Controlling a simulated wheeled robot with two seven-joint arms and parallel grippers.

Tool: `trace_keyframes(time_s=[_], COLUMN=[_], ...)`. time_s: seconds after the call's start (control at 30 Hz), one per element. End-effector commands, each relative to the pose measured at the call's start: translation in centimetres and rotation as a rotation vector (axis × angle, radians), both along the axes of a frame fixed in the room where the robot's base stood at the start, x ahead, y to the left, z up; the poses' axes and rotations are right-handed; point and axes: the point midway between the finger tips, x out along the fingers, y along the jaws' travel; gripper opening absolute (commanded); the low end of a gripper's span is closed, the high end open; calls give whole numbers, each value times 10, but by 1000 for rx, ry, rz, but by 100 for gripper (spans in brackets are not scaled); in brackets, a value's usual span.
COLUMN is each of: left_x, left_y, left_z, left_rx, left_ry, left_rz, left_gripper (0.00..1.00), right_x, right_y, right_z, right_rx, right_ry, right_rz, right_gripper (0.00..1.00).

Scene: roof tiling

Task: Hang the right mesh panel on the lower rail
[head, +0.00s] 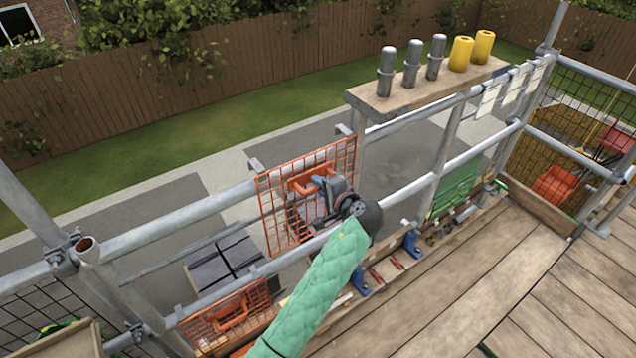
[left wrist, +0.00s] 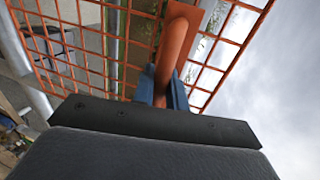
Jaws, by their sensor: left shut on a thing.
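My left gripper (head: 318,184) is shut on the orange handle (left wrist: 176,50) of an orange mesh panel (head: 276,222). The panel is upright, with grey hooks at its top corners (head: 256,164). It overlaps the upper rail (head: 180,215) in the picture and its bottom edge lies near the lower rail (head: 215,296). I cannot tell whether its hooks touch a rail. The left wrist view shows the blue fingers on the handle and the mesh (left wrist: 110,50) behind. Another orange mesh panel (head: 203,330) hangs at the lower rail to the left. My right gripper is not in view.
A green mesh panel (head: 455,190) is at the lower rail further right. A plank shelf (head: 425,96) carries grey posts (head: 412,64) and yellow cylinders (head: 461,54). Blue clamps (head: 412,244) and small tools lie along the deck edge. The wooden deck (head: 470,290) is mostly clear.

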Motion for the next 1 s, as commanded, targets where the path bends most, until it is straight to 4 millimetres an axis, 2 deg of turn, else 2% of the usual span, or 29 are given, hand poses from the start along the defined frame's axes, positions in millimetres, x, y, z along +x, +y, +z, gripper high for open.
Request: trace_keyframes(time_s=[1.0], left_x=[-53], left_y=[-39], left_z=[1], left_rx=[0], left_ry=[0], left_rz=[0], left_gripper=[0], right_x=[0], right_y=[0], right_z=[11], right_rx=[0], right_ry=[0], right_rz=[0], right_gripper=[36])
